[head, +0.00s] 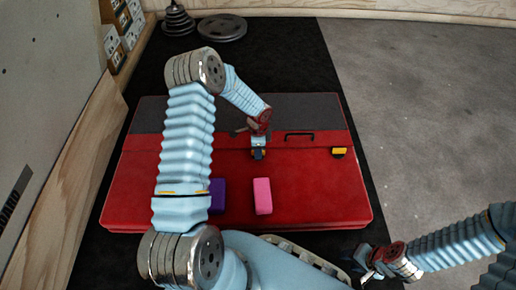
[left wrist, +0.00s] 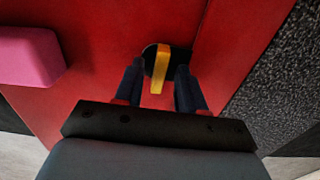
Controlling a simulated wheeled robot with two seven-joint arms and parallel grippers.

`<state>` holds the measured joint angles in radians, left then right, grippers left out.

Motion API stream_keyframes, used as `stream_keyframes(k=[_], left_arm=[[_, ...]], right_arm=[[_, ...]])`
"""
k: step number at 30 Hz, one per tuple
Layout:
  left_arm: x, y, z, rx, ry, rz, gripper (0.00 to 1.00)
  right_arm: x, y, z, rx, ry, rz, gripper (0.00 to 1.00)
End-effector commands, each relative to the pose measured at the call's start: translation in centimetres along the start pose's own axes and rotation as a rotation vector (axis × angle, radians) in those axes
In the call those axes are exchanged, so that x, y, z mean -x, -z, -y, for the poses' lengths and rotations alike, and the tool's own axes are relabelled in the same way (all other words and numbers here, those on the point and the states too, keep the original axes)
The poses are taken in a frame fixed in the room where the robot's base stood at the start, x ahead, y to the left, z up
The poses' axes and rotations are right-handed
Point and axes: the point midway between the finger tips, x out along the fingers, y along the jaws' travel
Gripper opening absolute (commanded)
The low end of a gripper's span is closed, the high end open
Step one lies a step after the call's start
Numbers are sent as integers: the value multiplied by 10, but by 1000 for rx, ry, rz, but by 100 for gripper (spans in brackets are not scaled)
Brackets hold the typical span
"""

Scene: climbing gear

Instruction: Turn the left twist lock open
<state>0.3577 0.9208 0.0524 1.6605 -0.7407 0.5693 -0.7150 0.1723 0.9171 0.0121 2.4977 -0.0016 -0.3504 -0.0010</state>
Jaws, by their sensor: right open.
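The left twist lock, a yellow tab on a round black base (left wrist: 159,72), sits on the red case and shows in the left wrist view. My left gripper (left wrist: 160,76) is open, with one dark finger on each side of the yellow tab and a small gap visible at each side. In the head view my left gripper (head: 258,153) points down at the case front and mostly hides this lock. The right twist lock (head: 339,153), also yellow, is in plain sight. My right gripper (head: 364,262) is open and empty, low beside the case's front right corner.
The large red case (head: 315,190) with a dark grey back panel and black handle (head: 300,135) lies on a black mat. A purple block (head: 217,195) and a pink block (head: 262,196) lie on it. Weight plates (head: 222,27) are behind; grey floor is free at right.

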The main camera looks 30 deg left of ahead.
Motion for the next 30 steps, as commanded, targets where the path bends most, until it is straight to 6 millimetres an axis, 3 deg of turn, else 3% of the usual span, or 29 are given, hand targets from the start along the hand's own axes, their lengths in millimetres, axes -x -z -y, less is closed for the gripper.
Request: stream_keyframes(k=[1, 9, 20, 30], left_arm=[[0, 0, 0, 0, 0, 0, 38], [0, 0, 0, 0, 0, 0, 0], [0, 0, 0, 28, 1, 0, 0], [-1, 1, 0, 232, 2, 0, 0]], right_arm=[[0, 0, 0, 0, 0, 0, 43], [0, 0, 0, 0, 0, 0, 43], [-2, 0, -1, 0, 0, 0, 43], [-10, 0, -4, 0, 0, -2, 43]])
